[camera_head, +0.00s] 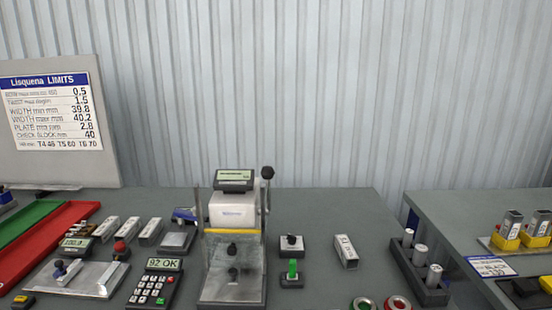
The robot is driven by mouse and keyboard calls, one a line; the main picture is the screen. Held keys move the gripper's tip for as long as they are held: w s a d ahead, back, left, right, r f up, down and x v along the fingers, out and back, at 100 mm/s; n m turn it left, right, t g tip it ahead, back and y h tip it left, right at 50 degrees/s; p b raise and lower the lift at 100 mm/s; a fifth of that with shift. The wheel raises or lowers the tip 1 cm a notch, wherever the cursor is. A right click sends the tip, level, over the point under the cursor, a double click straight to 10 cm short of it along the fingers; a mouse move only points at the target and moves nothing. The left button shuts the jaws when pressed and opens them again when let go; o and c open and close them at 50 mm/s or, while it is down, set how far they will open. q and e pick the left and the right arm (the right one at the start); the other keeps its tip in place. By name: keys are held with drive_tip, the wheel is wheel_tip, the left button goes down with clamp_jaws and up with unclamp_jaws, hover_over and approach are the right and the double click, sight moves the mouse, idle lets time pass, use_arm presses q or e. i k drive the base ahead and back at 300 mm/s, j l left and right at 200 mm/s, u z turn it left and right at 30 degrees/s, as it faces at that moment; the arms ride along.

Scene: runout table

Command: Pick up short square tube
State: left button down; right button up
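Several square metal tubes are in view. One short square tube (346,251), marked with dark characters on its top, lies alone on the grey table right of the central device. Three similar short tubes lie side by side at the left: a left one (105,229), a middle one (128,227) and a right one (151,231). Two more square pieces (511,222) (540,221) stand upright in yellow holders on the right-hand table. I cannot tell which tube the task means. Neither of my grippers shows in this view.
A tall gauge (233,250) stands mid-table. A keypad (157,282), a metal plate fixture (77,278), red (50,236) and green trays are at left. A dark rack (418,270) holds cylinders. A gap separates the tables.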

sight(350, 259)
drive_tip(key=k+l, duration=0.15)
drive_tip(key=l, duration=0.2)
drive_tip(key=k+l, duration=0.15)
drive_tip(key=l, duration=0.25)
drive_tip(key=k+l, duration=0.15)
drive_tip(key=l, duration=0.2)
drive_tip(key=k+l, duration=0.15)
drive_tip(key=l, duration=0.25)
